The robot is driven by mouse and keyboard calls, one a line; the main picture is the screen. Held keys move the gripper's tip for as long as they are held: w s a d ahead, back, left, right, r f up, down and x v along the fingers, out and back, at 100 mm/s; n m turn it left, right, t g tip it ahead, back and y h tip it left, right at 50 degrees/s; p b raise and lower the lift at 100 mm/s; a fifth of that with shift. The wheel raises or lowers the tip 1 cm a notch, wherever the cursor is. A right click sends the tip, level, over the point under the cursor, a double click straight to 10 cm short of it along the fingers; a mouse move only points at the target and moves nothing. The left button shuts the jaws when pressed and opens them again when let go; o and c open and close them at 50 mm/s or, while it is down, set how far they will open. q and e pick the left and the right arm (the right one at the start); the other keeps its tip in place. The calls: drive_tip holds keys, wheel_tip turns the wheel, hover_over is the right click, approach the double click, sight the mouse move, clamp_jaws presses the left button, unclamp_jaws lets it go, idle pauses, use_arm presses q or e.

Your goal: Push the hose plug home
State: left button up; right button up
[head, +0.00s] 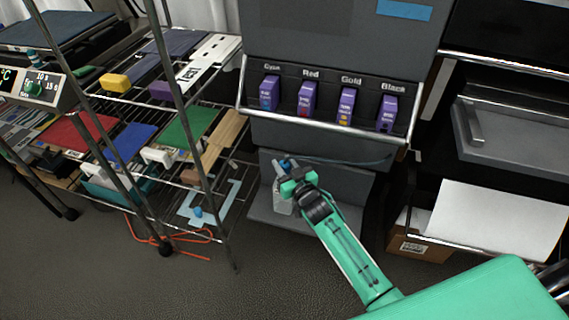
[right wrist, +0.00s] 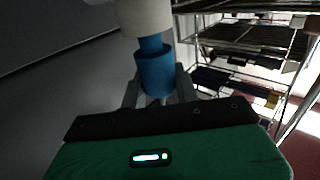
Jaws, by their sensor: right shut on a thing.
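The blue hose plug (head: 287,163) is at the front of the dark grey machine, low down, below its printed cartridge row. In the right wrist view the blue plug (right wrist: 156,72) sits between my right gripper's grey fingers (right wrist: 157,88). A narrower blue neck (right wrist: 150,43) runs from its wide body to a pale round piece (right wrist: 145,15), with the neck still showing between them. In the head view my right gripper (head: 284,169) is shut on the plug. Fingers and arm hide part of it. My left gripper is not in view.
A dark hose (head: 350,162) runs along the machine's lower front. A white container (head: 283,205) stands below my gripper. A wire rack (head: 205,150) with coloured boards is on the left. A cardboard box (head: 415,243) and white paper (head: 500,218) are on the right.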

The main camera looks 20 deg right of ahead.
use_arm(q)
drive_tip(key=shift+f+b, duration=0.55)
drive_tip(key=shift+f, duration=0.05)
use_arm(e)
drive_tip(key=shift+f, duration=1.1)
drive_tip(key=o, duration=1)
drive_tip(key=shift+o, duration=0.2)
drive_tip(key=s, duration=0.3)
drive_tip(key=s+d, duration=0.1)
drive_tip(key=s, duration=0.1)
drive_tip(key=shift+p, duration=0.35)
use_arm(q)
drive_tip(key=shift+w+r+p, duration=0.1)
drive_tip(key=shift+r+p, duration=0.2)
drive_tip(key=shift+p, duration=0.05)
use_arm(e)
approach(287, 173)
drive_tip(key=shift+s+d+f, duration=0.1)
drive_tip(key=shift+s+d, duration=0.05)
drive_tip(key=shift+s, duration=0.35)
drive_tip(key=shift+s+d+f, duration=0.1)
drive_tip(key=shift+s, duration=0.45)
